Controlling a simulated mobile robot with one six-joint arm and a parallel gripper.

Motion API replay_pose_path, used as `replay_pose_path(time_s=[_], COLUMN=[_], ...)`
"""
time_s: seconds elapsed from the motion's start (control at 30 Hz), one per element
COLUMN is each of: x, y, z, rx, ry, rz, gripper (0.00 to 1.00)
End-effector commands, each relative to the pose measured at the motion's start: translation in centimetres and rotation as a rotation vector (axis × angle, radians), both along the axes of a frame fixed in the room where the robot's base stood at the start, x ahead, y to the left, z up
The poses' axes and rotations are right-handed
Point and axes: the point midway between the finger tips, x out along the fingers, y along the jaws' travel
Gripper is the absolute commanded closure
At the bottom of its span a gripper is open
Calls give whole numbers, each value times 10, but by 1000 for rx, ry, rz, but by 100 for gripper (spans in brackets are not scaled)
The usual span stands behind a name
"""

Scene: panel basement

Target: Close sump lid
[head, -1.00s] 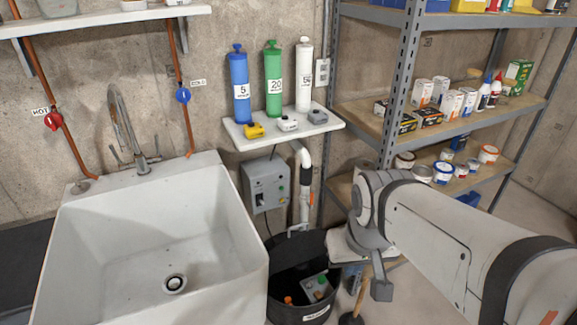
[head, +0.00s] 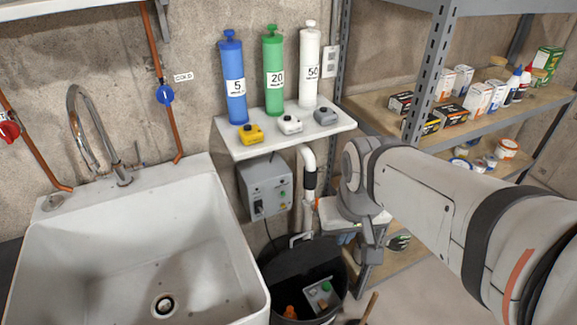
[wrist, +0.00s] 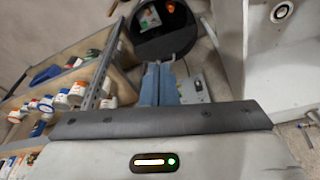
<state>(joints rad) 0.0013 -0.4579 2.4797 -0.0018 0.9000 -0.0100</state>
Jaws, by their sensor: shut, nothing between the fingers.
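The sump is a black round tub (head: 340,290) on the floor right of the sink. The front is open, showing an orange part and a grey box with a green top inside. My gripper (head: 370,255) is beside the lid, to its right, pointing down, apart from the handle. In the wrist view the blue-grey fingers (wrist: 165,68) are shut and empty, and the black round sump (wrist: 165,35) lies beyond their tips. Where lid and tub meet there is unclear.
The white sink (head: 140,265) stands close on the left. A control box (head: 266,188) and a white pipe (head: 308,160) are on the wall behind the sump, below a small shelf (head: 290,135). A metal rack (head: 425,80) stands to the right.

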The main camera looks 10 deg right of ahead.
Motion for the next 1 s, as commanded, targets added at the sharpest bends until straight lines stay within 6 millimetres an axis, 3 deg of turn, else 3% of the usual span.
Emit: replay_pose_path(time_s=[0.17, 0.47, 0.67, 0.8, 1.0], x=[52, 194, 283, 338, 383], y=[7, 9, 10, 11, 11], z=[-26, -104, -188, -256, -323], rx=[-4, -13, -16, -17, -18], ry=[22, 66, 95, 113, 128], rz=[41, 136, 200, 245, 287], gripper=[100, 100, 100, 100, 100])
